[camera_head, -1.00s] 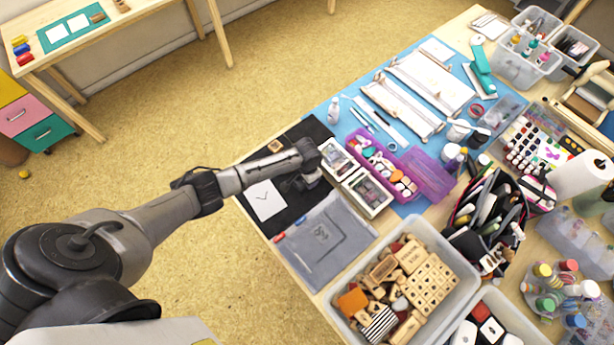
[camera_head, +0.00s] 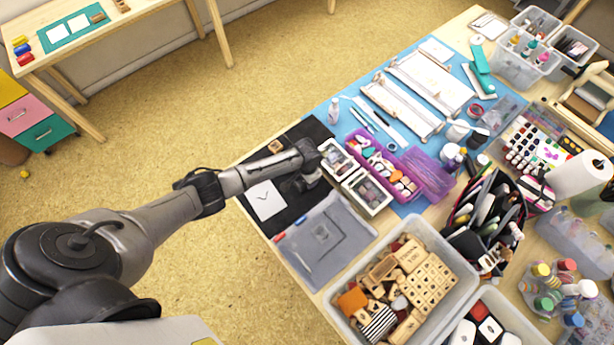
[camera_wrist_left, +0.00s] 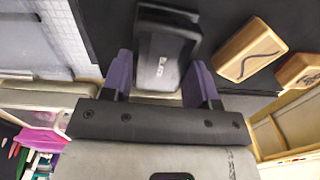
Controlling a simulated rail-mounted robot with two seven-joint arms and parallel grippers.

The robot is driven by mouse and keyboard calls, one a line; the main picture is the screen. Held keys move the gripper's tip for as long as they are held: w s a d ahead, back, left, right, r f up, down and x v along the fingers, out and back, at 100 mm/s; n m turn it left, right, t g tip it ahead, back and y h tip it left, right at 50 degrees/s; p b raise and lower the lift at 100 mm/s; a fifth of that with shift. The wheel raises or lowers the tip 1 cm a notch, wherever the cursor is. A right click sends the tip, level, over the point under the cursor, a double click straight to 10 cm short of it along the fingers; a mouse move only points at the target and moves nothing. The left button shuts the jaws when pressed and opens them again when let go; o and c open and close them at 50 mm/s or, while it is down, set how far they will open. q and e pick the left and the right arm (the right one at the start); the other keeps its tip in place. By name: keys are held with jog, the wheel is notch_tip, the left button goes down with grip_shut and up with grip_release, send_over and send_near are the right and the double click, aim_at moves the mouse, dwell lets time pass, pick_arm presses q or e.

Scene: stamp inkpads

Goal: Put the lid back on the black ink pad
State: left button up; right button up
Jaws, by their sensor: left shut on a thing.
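In the head view my left gripper (camera_head: 309,182) is low over the black mat (camera_head: 301,203), and my arm hides most of the lid and pad. My right gripper is in neither view.
Two wooden stamps (camera_wrist_left: 249,49) (camera_wrist_left: 300,71) lie right of the lid in the wrist view. A white card (camera_head: 265,199) lies on the mat. White-framed boxes (camera_head: 367,191) stand close right of the gripper. A grey translucent case (camera_head: 322,240) lies in front.

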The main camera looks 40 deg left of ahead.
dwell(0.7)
pick_arm(q)
jog(key=shift+f, duration=0.25)
dwell(0.5)
jog(key=shift+f, duration=0.25)
dwell(0.6)
dwell(0.5)
jog(key=o, duration=1.3)
